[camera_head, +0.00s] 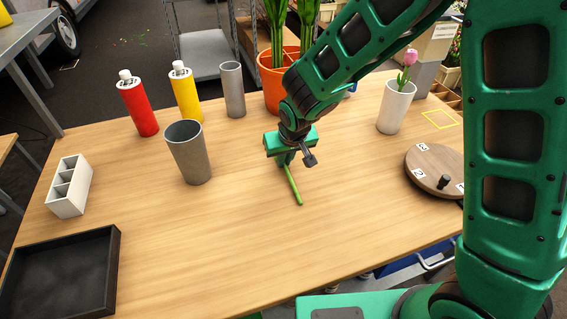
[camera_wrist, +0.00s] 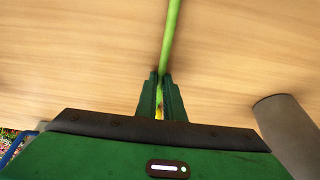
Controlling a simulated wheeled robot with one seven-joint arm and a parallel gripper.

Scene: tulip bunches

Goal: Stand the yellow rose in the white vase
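The white vase (camera_head: 393,112) stands upright at the right rear of the table with a pink tulip (camera_head: 406,66) in it. My gripper (camera_head: 287,160) is over the middle of the table, left of the vase and apart from it. It is shut on a green stem (camera_head: 294,186), which points down toward the front. In the wrist view the stem (camera_wrist: 171,35) runs out from between the fingers (camera_wrist: 160,80). A little yellow (camera_wrist: 159,112) shows between the fingers, likely the yellow rose; the rest of its bloom is hidden.
A grey tumbler (camera_head: 190,155) stands left of my gripper. Red (camera_head: 139,108) and yellow (camera_head: 186,97) bottles, a grey cylinder (camera_head: 233,90) and an orange pot (camera_head: 272,88) stand behind. A round wooden board (camera_head: 432,163) lies front right. The front middle is clear.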

